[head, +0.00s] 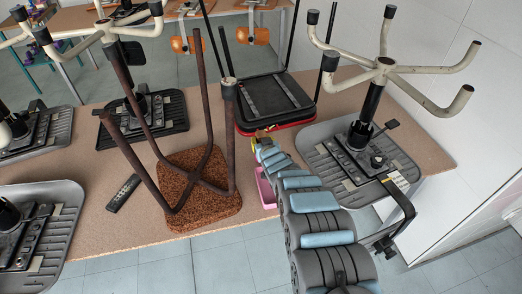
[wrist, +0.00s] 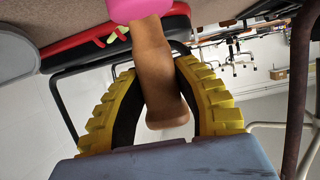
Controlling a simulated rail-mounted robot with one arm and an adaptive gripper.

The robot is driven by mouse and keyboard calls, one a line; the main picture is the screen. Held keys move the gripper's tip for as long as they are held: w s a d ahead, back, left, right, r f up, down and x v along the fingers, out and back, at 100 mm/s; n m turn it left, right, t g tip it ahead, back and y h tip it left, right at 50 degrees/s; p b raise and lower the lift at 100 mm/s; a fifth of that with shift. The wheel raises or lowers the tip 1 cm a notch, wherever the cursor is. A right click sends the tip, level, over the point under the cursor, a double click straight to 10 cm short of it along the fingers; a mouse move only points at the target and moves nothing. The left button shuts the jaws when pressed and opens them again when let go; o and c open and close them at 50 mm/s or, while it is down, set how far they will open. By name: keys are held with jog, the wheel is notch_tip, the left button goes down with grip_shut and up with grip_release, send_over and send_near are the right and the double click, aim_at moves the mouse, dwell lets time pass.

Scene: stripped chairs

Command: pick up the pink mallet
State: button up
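The pink mallet shows in the wrist view, with its pink head (wrist: 138,9) at the top edge and its brown handle (wrist: 157,70) running down between my fingers. My gripper (wrist: 158,66) has yellow ribbed fingers with dark inner faces. The fingertips lie against both sides of the handle, and its rounded end points back toward the palm. In the head view my gripper (head: 262,139) is small, at the far end of my arm above the table. The mallet cannot be made out clearly there.
The brown table (head: 105,232) carries several upturned chair parts. A cork seat with rusty legs (head: 192,205) stands left of my arm, a grey chair base (head: 335,160) right, and a black-and-red seat (head: 274,98) behind. A pink container (head: 265,189) and a dark remote (head: 123,192) are near.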

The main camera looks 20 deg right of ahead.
grip_shut()
notch_tip(320, 180, up, 9)
jog(key=shift+w+r+p, duration=0.1)
jog(key=shift+r+p, duration=0.1)
jog(key=shift+p, duration=0.7)
jog(key=shift+r, duration=0.3)
jog(key=shift+c, duration=0.5)
grip_release()
grip_shut()
